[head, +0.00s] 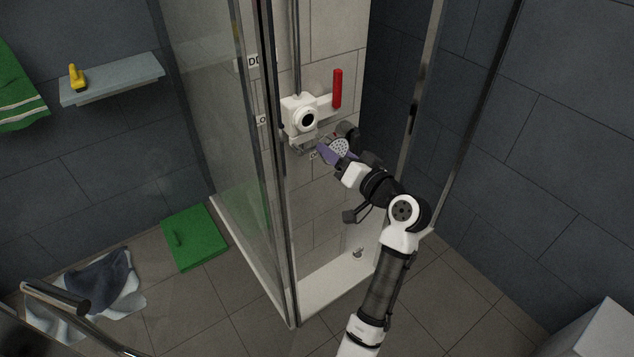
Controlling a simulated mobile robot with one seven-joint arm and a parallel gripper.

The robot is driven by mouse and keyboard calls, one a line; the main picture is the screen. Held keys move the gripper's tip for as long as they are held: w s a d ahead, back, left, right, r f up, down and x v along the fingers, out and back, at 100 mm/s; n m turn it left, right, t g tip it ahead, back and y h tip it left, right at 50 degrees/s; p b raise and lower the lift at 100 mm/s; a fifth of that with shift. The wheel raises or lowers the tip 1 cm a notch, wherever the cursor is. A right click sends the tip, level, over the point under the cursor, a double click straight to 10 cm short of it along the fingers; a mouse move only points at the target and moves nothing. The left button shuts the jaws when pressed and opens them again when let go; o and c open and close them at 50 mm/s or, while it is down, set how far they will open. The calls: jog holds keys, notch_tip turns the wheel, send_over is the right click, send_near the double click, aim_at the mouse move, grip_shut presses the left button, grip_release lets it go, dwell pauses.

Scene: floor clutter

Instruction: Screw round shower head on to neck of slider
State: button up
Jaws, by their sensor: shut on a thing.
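A small round shower head (341,146) with a pale, dotted face is at my gripper (335,153), inside the shower cubicle. My gripper's purple fingers are shut on it. A white slider body (291,112) with a round black-and-white front sits on the vertical rail (296,50), up and left of the shower head. A white piece reaches right from it toward an upright red handle (337,88). Which part is the neck is hard to tell. The shower head appears below and right of the slider; contact between them cannot be made out.
A glass panel (235,140) with dark metal edges stands left of my arm, and a metal frame post (424,75) stands to the right. A wire shelf (312,147) is close behind my gripper. A green mat (194,238) and crumpled towels (100,283) lie on the floor at left.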

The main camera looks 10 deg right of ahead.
aim_at(326, 136)
jog(key=shift+s+d+r, duration=0.1)
jog(key=shift+r, duration=0.35)
jog(key=shift+s+d+r, duration=0.1)
jog(key=shift+r, duration=0.35)
jog(key=shift+x, duration=2.9)
jog(key=shift+b+x, duration=0.6)
jog(key=shift+x, duration=0.65)
jog(key=o, duration=1.2)
jog(key=shift+r, duration=0.1)
jog(key=shift+s, duration=0.1)
jog(key=b+v, duration=0.3)
jog(key=v, duration=1)
jog(key=shift+s+f, duration=0.25)
jog(key=shift+s, duration=0.1)
